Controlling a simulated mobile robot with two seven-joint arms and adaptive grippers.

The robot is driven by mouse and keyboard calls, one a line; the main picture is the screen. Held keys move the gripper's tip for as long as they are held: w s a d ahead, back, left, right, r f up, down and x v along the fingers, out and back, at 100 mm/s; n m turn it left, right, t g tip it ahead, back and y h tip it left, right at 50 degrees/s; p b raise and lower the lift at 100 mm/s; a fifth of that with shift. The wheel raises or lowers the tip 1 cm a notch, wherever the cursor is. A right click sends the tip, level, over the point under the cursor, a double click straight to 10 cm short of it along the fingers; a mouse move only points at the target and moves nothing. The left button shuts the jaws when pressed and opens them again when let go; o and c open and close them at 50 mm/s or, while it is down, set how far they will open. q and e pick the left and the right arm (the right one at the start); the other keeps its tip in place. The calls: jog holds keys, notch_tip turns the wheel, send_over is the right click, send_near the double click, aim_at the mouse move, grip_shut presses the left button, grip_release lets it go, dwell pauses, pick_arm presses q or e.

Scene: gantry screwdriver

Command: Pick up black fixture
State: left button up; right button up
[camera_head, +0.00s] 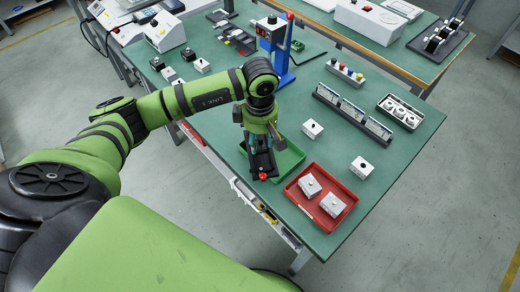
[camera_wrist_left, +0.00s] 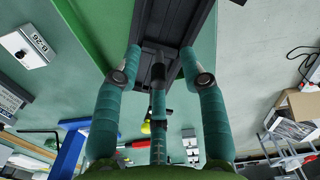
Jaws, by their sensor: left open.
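The black fixture (camera_head: 263,163) is a long dark piece with a red knob at its near end, at the front edge of the green table in the head view. In the left wrist view the black fixture (camera_wrist_left: 172,28) runs up from between the fingers. My left gripper (camera_head: 258,137) is over it, pointing down, and hides its far part. In the left wrist view the teal fingers of my left gripper (camera_wrist_left: 161,76) are open, spread around its width. I cannot tell whether they touch it. My right gripper is not in view.
A green tray (camera_head: 290,157) lies right beside the fixture. A red tray (camera_head: 345,208) with two white boxes is to its right. A blue stand (camera_head: 283,62) rises behind the gripper.

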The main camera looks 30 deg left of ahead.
pick_arm(q)
grip_shut()
jog(key=shift+w+r, duration=0.1)
